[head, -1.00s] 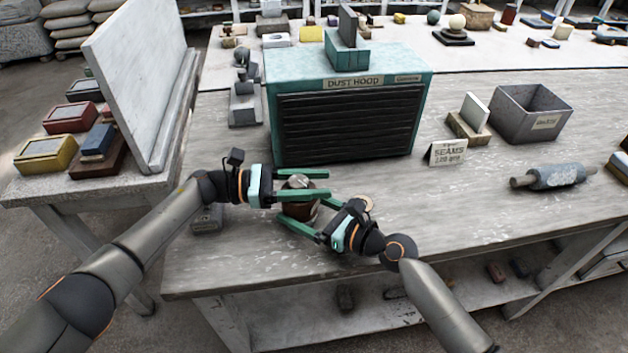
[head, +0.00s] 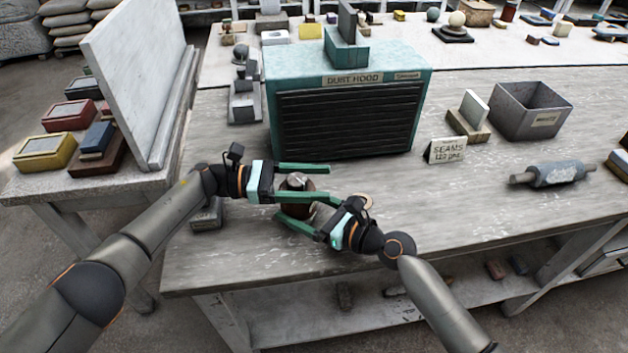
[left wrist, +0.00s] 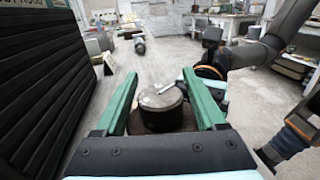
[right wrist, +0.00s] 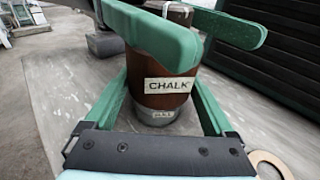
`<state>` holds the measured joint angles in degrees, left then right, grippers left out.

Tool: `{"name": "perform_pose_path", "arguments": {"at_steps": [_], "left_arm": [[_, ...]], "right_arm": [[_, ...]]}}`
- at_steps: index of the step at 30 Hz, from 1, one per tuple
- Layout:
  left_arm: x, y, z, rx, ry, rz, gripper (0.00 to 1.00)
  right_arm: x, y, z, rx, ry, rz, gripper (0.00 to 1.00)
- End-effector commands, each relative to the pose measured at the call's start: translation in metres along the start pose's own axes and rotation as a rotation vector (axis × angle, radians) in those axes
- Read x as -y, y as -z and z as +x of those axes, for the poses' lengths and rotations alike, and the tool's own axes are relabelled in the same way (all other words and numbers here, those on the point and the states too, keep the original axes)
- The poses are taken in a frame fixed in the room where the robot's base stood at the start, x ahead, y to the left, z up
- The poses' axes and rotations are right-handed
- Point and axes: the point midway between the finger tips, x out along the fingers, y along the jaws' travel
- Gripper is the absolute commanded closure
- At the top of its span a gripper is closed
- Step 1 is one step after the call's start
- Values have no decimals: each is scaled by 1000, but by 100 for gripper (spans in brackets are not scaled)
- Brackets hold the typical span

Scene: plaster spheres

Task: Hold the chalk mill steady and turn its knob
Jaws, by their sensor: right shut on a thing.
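The chalk mill (head: 297,208) stands upright near the table's front edge, a brown body with a "CHALK" label that shows in the right wrist view (right wrist: 165,100). Its dark round knob (left wrist: 160,108) has a pale bar on top. My left gripper (head: 326,182) is open, one finger on each side of the knob, with visible gaps in the left wrist view. My right gripper (head: 302,214) is shut on the mill's lower body. The left fingers hide part of the mill's upper end in the right wrist view.
The green dust hood (head: 345,76) stands close behind the grippers. A flat ring (head: 362,201) lies beside my right gripper. A "SEAMS" card (head: 445,150), a grey bin (head: 530,112) and a roller (head: 553,175) stand to the right.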

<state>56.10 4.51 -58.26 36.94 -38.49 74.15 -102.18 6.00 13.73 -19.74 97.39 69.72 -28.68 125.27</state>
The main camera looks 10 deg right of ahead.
Motion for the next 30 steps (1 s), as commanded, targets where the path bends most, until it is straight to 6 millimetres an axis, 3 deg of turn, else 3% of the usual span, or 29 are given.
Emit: {"name": "perform_pose_path", "arguments": {"at_steps": [11,14,24,30], "left_arm": [[0,0,-5,0,-2,0,20],[-1,0,-18,-1,-5,0,20],[-1,0,-88,-2,-5,-1,20],[0,0,-114,-1,-2,1,20]], "right_arm": [[2,0,0,-1,4,1,69],[2,0,0,-1,5,1,69],[2,0,-1,-1,5,1,69],[2,0,-1,-1,5,1,69]]}}
